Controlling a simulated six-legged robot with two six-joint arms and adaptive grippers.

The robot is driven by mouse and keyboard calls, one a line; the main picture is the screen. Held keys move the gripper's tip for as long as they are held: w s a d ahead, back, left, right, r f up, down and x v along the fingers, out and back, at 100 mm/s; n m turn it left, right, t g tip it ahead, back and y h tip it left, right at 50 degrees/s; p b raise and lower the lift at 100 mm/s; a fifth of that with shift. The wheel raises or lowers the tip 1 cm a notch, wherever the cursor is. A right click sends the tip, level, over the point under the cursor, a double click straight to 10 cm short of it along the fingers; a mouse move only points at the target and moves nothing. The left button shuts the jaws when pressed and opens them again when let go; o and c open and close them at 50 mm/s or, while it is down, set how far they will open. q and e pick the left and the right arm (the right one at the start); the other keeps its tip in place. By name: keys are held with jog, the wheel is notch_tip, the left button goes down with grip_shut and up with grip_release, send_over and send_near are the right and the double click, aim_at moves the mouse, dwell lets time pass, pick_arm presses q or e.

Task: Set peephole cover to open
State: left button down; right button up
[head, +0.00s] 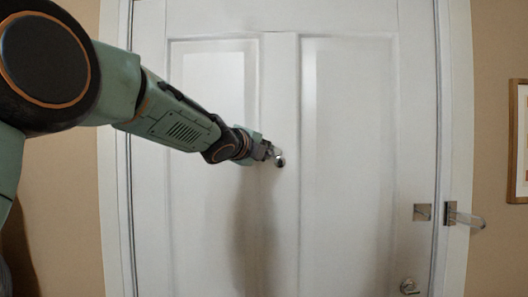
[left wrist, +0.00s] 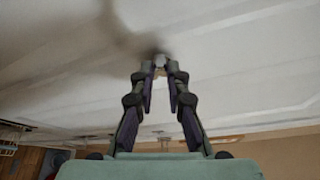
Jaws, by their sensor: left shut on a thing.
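The peephole cover (head: 280,161) is a small, shiny metal piece on the middle upright of the white door (head: 345,150). My left gripper (head: 271,153) reaches it from the left and is shut on it at the fingertips. In the left wrist view, the fingers of my left gripper (left wrist: 160,68) close in around a small pale piece, the peephole cover (left wrist: 160,60), against the door. The fingers hide part of the cover, and I cannot tell how far it is turned. My right gripper is not in view.
A metal latch plate (head: 422,212) sits on the door's right edge. Beside it, a handle (head: 466,218) sticks out from the frame. A round knob (head: 409,286) is lower down. A framed picture (head: 520,140) hangs on the right wall. The door's face is otherwise clear.

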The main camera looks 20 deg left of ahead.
pick_arm(q)
jog(key=c, duration=1.7)
grip_release()
jog(key=shift+c, duration=0.2)
jog(key=o, duration=0.4)
jog(key=shift+w+a+f, duration=0.15)
jog(key=shift+w+f, duration=0.05)
jog(key=shift+w, duration=0.05)
jog(key=shift+s+r, duration=0.1)
jog(key=shift+s, duration=0.05)
jog(key=shift+s, duration=0.15)
jog(key=s, duration=0.6)
jog(key=shift+s+a+r, duration=0.3)
jog(key=shift+s+r, duration=0.05)
jog(key=shift+r, duration=0.05)
